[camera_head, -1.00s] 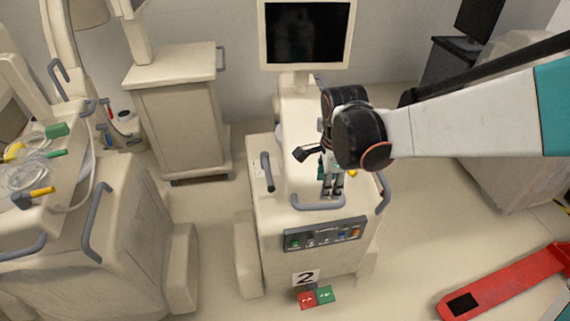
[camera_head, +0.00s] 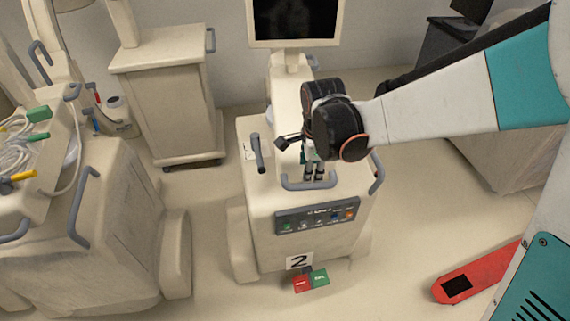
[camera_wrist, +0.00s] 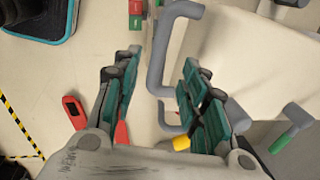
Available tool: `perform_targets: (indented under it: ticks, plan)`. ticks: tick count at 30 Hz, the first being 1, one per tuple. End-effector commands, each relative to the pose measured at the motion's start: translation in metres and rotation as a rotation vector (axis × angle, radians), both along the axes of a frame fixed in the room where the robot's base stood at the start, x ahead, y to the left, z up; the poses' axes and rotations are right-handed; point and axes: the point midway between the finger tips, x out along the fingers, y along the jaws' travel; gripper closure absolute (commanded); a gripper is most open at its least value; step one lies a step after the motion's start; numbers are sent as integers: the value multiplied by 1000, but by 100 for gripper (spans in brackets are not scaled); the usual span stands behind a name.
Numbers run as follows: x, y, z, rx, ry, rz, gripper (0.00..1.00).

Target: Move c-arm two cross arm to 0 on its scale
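C-arm two is the cream cart (camera_head: 265,225) marked with a "2" label (camera_head: 299,262), with a monitor at its back. A grey U-shaped handle (camera_head: 308,186) is on its front top edge, and a grey lever (camera_head: 258,152) stands at its left. My gripper (camera_head: 314,177) points down over the cart top just behind the front handle. In the wrist view my gripper (camera_wrist: 163,60) is open, and a grey handle (camera_wrist: 155,60) shows between its fingers; contact cannot be told. A yellow-tipped knob (camera_wrist: 181,143) and a green-tipped lever (camera_wrist: 283,144) also show there. No scale is readable.
Another cream cart (camera_head: 120,220) with cables and coloured-tipped levers stands at the left. A cream cabinet (camera_head: 175,115) is behind it. A red floor piece (camera_head: 475,272) lies at the right. Red and green pedals (camera_head: 311,280) sit before cart two. Floor is clear around them.

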Motion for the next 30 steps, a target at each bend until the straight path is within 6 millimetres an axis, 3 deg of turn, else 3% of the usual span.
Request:
perform_targets:
  ticks: [30]
  plan:
    - [14,1,-76,0,0,-1,60]
